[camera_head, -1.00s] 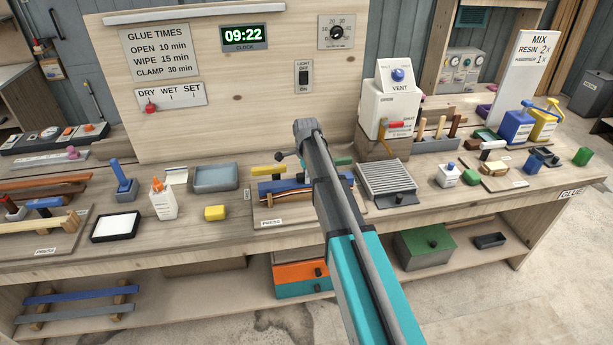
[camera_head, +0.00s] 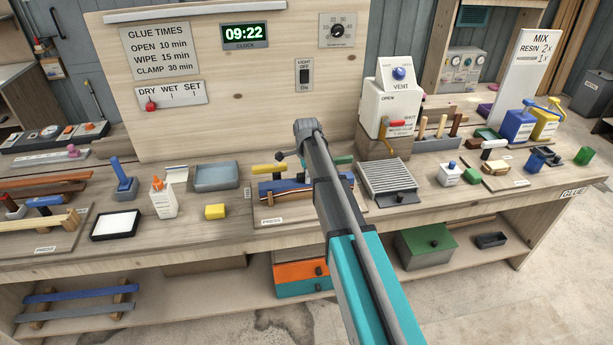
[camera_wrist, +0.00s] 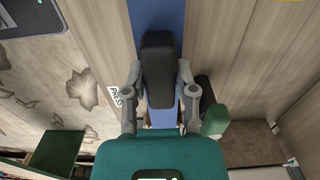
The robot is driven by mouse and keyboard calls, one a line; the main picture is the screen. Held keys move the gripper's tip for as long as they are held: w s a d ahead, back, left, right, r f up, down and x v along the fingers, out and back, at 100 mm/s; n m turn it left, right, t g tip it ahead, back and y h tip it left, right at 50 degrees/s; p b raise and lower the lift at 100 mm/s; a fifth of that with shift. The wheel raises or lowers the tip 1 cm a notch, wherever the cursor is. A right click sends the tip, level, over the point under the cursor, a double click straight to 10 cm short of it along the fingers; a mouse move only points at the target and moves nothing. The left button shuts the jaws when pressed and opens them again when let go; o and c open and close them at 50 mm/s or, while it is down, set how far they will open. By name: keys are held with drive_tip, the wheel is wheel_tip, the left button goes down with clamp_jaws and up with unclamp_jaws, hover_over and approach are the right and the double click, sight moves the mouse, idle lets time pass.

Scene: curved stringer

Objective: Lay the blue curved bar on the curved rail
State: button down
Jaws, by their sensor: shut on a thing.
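The blue curved bar (camera_head: 274,190) shows left of my arm at the middle press on the bench, along a brown curved strip that looks like the curved rail (camera_head: 292,184). My arm hides the bar's middle, and whether bar and rail touch all along cannot be told. My gripper's tips are hidden behind the arm in the head view.
A yellow-handled clamp (camera_head: 268,170) stands at the press's back left. A yellow block (camera_head: 215,212) and glue bottle (camera_head: 163,199) stand to the left. A ridged grey plate (camera_head: 386,178) lies close on the right. A white vent box (camera_head: 391,108) stands behind it.

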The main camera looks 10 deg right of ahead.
drive_tip(key=shift+f, duration=0.1)
drive_tip(key=shift+c, duration=1.7)
unclamp_jaws()
drive_tip(key=shift+o, duration=0.3)
drive_tip(key=shift+o, duration=1.4)
drive_tip(key=shift+r+p, duration=4)
drive_tip(key=shift+r, duration=0.1)
drive_tip(key=shift+s+d, duration=0.1)
